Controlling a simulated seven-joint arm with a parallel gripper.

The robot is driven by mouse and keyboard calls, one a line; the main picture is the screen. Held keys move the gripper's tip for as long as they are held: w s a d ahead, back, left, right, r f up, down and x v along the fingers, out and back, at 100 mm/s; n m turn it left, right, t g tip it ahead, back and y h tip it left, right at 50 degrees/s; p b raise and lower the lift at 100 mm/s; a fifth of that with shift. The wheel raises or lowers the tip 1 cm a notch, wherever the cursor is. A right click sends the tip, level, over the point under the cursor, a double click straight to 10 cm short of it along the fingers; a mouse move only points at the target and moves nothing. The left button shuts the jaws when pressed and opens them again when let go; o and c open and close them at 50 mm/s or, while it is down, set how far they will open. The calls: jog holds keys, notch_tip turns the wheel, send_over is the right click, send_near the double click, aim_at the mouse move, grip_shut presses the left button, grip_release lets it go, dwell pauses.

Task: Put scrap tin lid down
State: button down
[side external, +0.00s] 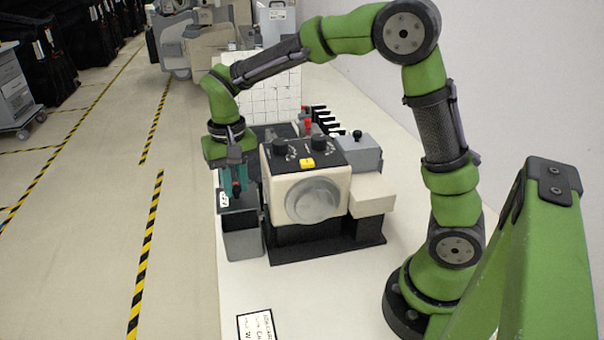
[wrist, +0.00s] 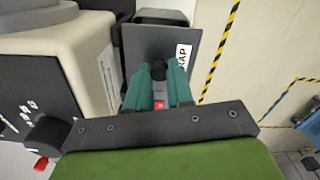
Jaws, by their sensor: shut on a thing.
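The scrap tin (side external: 243,240) is a dark grey open-topped box at the left edge of the white table, in front of my gripper in the side view. Its far rim shows at the top of the wrist view (wrist: 162,17). The scrap tin lid (wrist: 143,45) is a flat grey panel with a white label and a black knob. My gripper (wrist: 160,76) has teal fingers shut on the knob. In the side view, my gripper (side external: 238,185) points down with the lid (side external: 240,203) just below, at the tin's top. Whether the lid touches the rim is unclear.
A cream machine (side external: 310,195) with a round dial and black knobs stands close to the right of the tin. A grey box (side external: 358,153) with a black knob is beyond it. Open floor with striped tape lies left of the table. A label card (side external: 256,326) lies in front.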

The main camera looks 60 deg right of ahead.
jog(key=r, duration=0.4)
jog(key=shift+a+r, duration=0.1)
jog(key=shift+a, duration=0.25)
jog(key=s+a+f+n, duration=0.1)
jog(key=s+a+f, duration=0.1)
jog(key=f, duration=0.2)
jog(key=s+a+f+n, duration=0.2)
jog(key=s+f, duration=0.1)
jog(key=f, duration=0.2)
jog(key=s+a+f+n, duration=0.1)
jog(key=s+a+f, duration=0.1)
jog(key=f, duration=0.2)
jog(key=shift+s+a+f+n, duration=0.2)
jog(key=shift+s+f+n, duration=0.05)
jog(key=shift+f+n, duration=0.1)
jog(key=shift+f, duration=2.1)
jog(key=c, duration=1)
grip_release()
jog(key=shift+f, duration=0.15)
